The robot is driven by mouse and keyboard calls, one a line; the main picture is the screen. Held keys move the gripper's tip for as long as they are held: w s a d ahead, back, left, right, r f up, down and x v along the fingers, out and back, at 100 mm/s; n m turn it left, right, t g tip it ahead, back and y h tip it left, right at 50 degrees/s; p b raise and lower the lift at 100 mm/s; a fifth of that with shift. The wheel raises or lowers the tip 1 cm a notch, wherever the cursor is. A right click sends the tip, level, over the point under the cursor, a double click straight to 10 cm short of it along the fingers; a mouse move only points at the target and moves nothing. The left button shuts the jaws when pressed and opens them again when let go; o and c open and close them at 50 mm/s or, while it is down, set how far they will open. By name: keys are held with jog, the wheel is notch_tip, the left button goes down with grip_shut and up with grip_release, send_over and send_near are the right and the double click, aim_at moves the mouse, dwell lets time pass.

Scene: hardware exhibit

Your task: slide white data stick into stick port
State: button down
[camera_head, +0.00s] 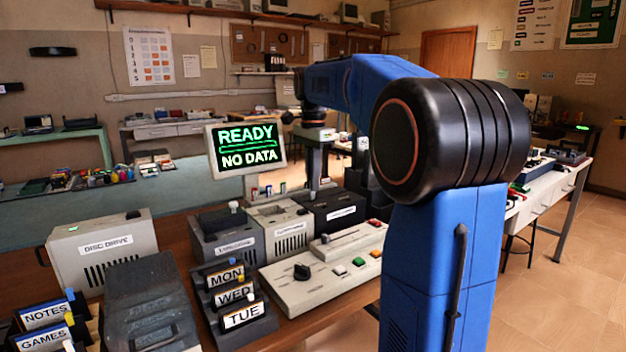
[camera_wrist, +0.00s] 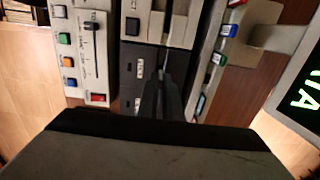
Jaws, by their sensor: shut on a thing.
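My gripper (camera_wrist: 163,90) is shut in the wrist view, its dark fingers over a dark box (camera_wrist: 127,72) with small white labels. The thing between the fingers is almost wholly hidden; it looks to be the white data stick, but its colour does not show. In the head view my arm reaches over the far side of the bench, by the dark box (camera_head: 333,208). I cannot make out the stick port.
A monitor (camera_head: 246,148) reads READY, NO DATA. A control panel (camera_head: 325,268) with buttons and knobs lies in front of the boxes. A disc drive (camera_head: 103,250) and labelled cartridges (camera_head: 236,296) crowd the left.

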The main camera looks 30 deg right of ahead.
jog(key=shift+f, duration=0.1)
jog(key=shift+f, duration=1.15)
jog(key=c, duration=1.8)
grip_release()
jog(key=shift+c, duration=0.2)
jog(key=shift+r, duration=4.05)
jog(key=shift+s, duration=0.1)
